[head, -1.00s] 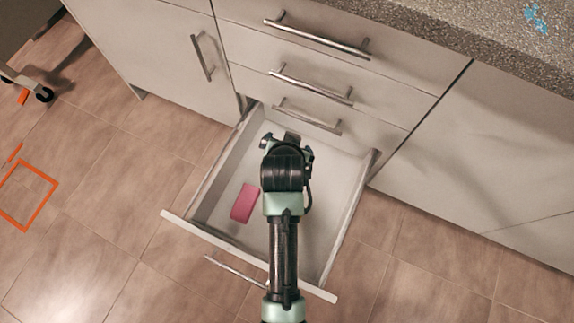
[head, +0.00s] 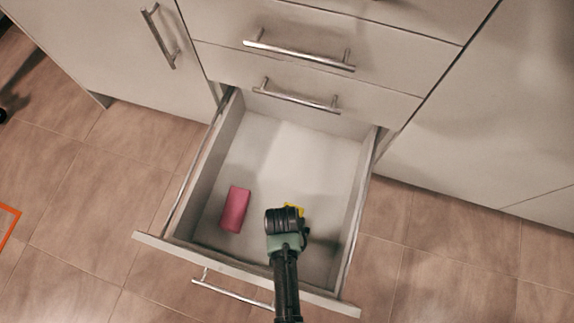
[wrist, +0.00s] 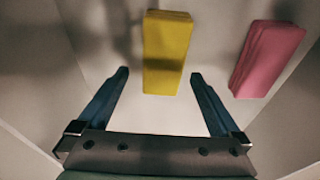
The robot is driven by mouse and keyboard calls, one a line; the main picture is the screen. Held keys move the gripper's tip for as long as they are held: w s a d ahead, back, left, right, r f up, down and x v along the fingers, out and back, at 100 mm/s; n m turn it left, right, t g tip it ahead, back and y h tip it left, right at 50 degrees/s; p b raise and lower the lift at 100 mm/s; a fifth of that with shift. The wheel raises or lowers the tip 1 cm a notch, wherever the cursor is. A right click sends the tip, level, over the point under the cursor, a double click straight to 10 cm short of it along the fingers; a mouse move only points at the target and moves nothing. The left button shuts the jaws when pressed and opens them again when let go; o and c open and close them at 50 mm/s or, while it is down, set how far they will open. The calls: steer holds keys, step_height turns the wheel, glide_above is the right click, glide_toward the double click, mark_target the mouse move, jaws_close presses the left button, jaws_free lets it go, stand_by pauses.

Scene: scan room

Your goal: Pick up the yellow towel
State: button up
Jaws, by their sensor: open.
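The yellow towel (wrist: 167,52) is a folded rectangular block lying on the floor of the open drawer (head: 290,150). The towel's near end lies between the lines of the fingers, and nothing is held. In the head view my arm reaches down over the drawer's front part, and the fingers are hidden there.
A pink folded towel (head: 235,209) lies left of the yellow one in the head view; it is at the right in the wrist view (wrist: 266,58). Drawer walls stand on all sides. The back of the drawer is empty. Closed drawers with bar handles (head: 296,96) are above.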

steer(key=shift+w+a+f+b, duration=0.1)
steer(key=shift+w+f+b, duration=0.05)
steer(key=shift+f+b, duration=1.1)
steer(key=shift+w+a+f+b, duration=0.1)
steer(key=shift+f+b, duration=0.8)
steer(key=shift+f, duration=0.55)
steer(key=shift+r, duration=0.1)
steer(key=c, duration=1.3)
step_height(320, 180, up, 10)
steer(key=p, duration=0.6)
steer(key=shift+p, duration=0.35)
